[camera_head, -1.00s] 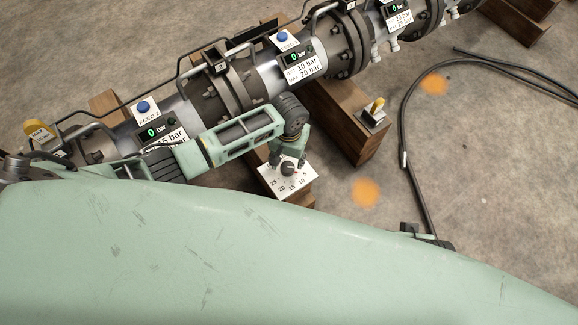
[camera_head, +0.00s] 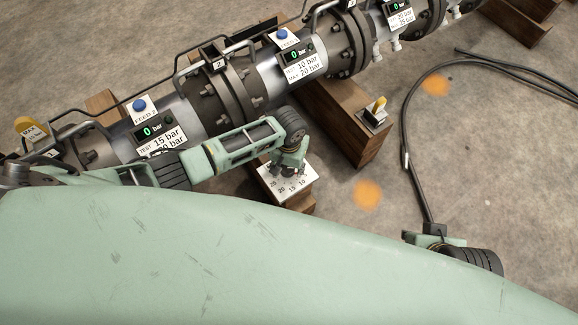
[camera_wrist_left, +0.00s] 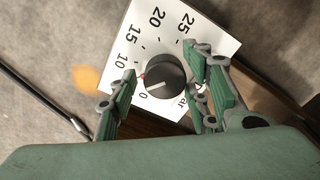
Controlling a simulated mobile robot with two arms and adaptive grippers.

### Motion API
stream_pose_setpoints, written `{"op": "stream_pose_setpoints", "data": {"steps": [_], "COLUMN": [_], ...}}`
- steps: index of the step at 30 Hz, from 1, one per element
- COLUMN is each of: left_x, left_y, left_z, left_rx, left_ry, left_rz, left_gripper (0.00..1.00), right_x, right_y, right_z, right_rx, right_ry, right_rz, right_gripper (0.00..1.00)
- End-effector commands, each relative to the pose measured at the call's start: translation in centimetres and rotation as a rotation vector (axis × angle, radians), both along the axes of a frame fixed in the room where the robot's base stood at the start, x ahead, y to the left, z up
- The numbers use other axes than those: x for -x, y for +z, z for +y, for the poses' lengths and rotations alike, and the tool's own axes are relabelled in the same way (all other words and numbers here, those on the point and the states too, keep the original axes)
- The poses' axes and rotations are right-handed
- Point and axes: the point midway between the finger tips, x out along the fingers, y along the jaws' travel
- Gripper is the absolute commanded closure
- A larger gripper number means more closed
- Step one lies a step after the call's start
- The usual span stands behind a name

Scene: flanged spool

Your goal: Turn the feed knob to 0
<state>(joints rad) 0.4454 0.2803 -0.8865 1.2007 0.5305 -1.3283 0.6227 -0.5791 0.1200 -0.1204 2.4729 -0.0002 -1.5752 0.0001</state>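The feed knob (camera_wrist_left: 165,78) is a dark round knob on a white dial plate (camera_wrist_left: 205,35) marked 0 to 25 bar. In the left wrist view its white line points lower left, close to the 0 label; a red mark sits at the knob's edge near 5. In the head view the plate (camera_head: 290,190) lies on a wooden block, and the knob is largely hidden by my gripper. My left gripper (camera_wrist_left: 164,94) is open, one finger on each side of the knob; contact is unclear. It also shows in the head view (camera_head: 287,169). My right gripper (camera_head: 428,236) is partly in view, its fingers unclear.
A flanged pipe (camera_head: 190,92) runs along the back with blue buttons and displays reading 0 bar. A yellow-handled switch (camera_head: 376,108) stands on a wooden beam (camera_head: 345,125) to the right. A black cable (camera_head: 408,120) lies on the floor.

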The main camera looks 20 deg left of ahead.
Motion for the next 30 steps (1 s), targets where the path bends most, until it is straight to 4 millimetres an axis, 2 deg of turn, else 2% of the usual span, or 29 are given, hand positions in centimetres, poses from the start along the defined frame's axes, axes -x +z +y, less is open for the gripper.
{"op": "stream_pose_setpoints", "data": {"steps": [2,12,30], "left_x": [0.00,0.08,0.23], "left_y": [0.01,0.00,0.01], "left_z": [-0.02,-0.14,-0.42], "left_rx": [0.000,0.003,0.008], "left_ry": [0.000,-0.001,0.008], "left_rz": [0.000,0.001,0.004], "left_gripper": [0.64,0.94,0.95], "right_x": [0.01,0.01,-0.04], "right_y": [-0.01,-0.01,-0.66], "right_z": [0.00,0.01,0.00], "right_rx": [0.000,0.000,0.001], "right_ry": [0.000,0.000,0.001], "right_rz": [0.000,0.000,0.007], "right_gripper": [1.00,1.00,1.00]}}
